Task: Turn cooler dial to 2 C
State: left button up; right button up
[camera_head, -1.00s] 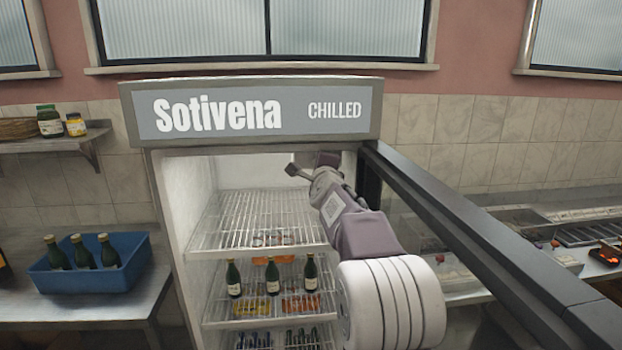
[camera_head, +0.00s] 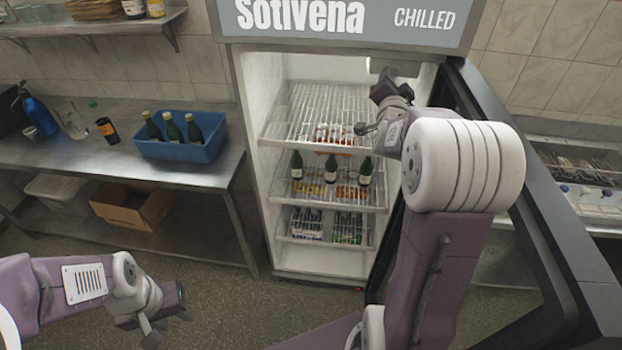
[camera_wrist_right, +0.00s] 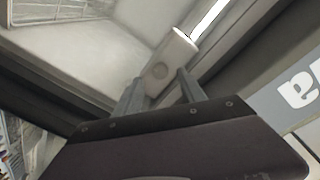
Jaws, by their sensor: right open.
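The cooler (camera_head: 243,130) stands with its glass door (camera_head: 540,215) open to the right. In the right wrist view a pale box (camera_wrist_right: 176,52) sits on the cooler's inner wall, with a small round dial (camera_wrist_right: 159,70) on its face. My right gripper (camera_wrist_right: 160,82) is open, its two fingers on either side of the dial's lower part; I cannot tell whether they touch it. The dial's marks are too blurred to read. In the head view my right gripper (camera_head: 378,103) is inside the upper cooler. My left gripper (camera_head: 167,325) is open and empty at lower left.
Wire shelves (camera_head: 318,112) in the cooler hold several bottles (camera_head: 330,168) and packs. A steel table (camera_head: 75,163) at left carries a blue crate (camera_head: 180,150) of bottles. A cardboard box (camera_head: 130,206) lies beneath. The floor in front is clear.

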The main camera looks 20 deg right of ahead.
jog(key=s+a+f+n+t+y+b, duration=0.1)
jog(key=s+a+f+n+y, duration=0.15)
jog(key=a, duration=0.75)
jog(key=s+a+f+n+g+y, duration=0.2)
jog(key=a+f+n+g+y, duration=0.1)
jog(key=a+f, duration=0.4)
jog(key=s+a+f+n+g+y, duration=0.2)
jog(key=a+f+n+g+y, duration=0.1)
jog(key=a+f, duration=0.5)
notch_tip(320, 180, down, 2)
jog(key=shift+s+f+n+y, duration=0.15)
jog(key=shift+s+n+y, duration=0.2)
jog(key=shift+y, duration=0.1)
jog(key=s+a+f+n+g, duration=0.1)
jog(key=s+f+g, duration=0.3)
jog(key=s, duration=0.5)
jog(key=s+a+f+n+g, duration=0.1)
jog(key=s+f+n+g, duration=0.3)
jog(key=s, duration=0.5)
notch_tip(320, 180, down, 2)
jog(key=shift+a+f+n+g+y, duration=0.2)
jog(key=shift+f+n+g+y, duration=0.1)
jog(key=shift+g+y, duration=0.1)
